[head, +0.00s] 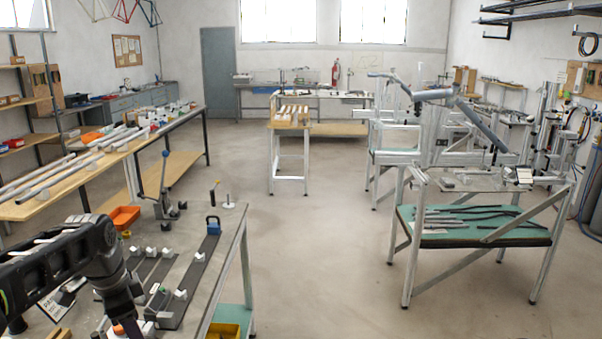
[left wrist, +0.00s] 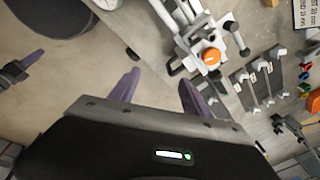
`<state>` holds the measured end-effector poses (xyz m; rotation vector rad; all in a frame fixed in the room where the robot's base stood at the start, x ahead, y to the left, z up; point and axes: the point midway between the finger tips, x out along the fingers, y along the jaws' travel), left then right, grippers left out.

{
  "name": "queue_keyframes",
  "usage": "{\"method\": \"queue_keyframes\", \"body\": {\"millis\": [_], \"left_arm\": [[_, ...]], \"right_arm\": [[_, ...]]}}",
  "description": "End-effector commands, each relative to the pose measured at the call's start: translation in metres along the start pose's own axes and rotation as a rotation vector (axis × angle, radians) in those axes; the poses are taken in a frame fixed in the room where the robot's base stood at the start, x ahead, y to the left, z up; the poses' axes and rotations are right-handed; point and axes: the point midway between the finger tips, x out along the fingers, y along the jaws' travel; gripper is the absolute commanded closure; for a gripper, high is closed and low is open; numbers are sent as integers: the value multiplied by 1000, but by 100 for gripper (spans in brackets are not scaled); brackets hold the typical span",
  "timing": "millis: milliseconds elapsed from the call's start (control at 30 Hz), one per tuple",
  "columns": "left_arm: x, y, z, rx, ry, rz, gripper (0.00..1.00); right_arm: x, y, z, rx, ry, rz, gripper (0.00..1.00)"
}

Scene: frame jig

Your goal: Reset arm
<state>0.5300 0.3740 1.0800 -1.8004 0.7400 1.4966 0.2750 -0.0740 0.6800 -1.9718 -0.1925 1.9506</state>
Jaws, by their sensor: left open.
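My left arm (head: 60,262) comes in from the left in the head view and hangs over the near end of a grey bench (head: 228,232). Its fingertips cannot be made out there. In the left wrist view my left gripper (left wrist: 157,90) is open, its two purple fingers spread apart with nothing between them. The gripper is close to the bench's edge, with bare floor below and to the left. A metal clamp device with an orange knob (left wrist: 211,57) stands beyond the fingers. My right gripper is in neither view.
Dark rails with pale blocks (head: 172,302) lie on the bench, beside a lever stand (head: 163,190) and an orange tray (head: 125,217). A yellow bin (head: 228,318) is below. A frame stand (head: 415,240) is at right. The central floor (head: 300,240) is clear.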

Motion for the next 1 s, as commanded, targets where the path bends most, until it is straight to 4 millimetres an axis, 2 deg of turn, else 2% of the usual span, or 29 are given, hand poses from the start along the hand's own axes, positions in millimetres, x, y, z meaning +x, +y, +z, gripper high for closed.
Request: {"method": "queue_keyframes", "body": {"millis": [167, 267, 367, 433, 500, 567, 600, 667, 700, 833, 900, 1000], "left_arm": [[28, -8, -29, -158, 103, -65, 44], [59, -4, -50, -271, 172, -75, 44], [105, 12, -75, -411, 247, -56, 44], [144, 35, -94, -532, 300, -25, 44], [189, 70, -109, -667, 339, 26, 44], [225, 105, -116, -783, 357, 72, 44], [246, 131, -118, -855, 360, 102, 44], [274, 172, -116, -952, 349, 147, 44], [291, 201, -112, -1010, 332, 176, 44], [327, 295, -87, -1132, 240, 255, 44], [337, 340, -71, -1149, 177, 290, 44], [343, 389, -50, -1134, 86, 339, 44]], "right_arm": [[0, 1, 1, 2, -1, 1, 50], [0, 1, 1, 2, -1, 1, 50], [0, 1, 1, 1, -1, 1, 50], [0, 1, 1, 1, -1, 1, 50], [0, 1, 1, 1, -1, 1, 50], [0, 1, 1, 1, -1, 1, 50], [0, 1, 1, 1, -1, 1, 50], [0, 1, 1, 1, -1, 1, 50], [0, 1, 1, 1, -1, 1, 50], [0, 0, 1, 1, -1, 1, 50], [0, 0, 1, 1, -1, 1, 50], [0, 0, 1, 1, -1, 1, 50]]}}
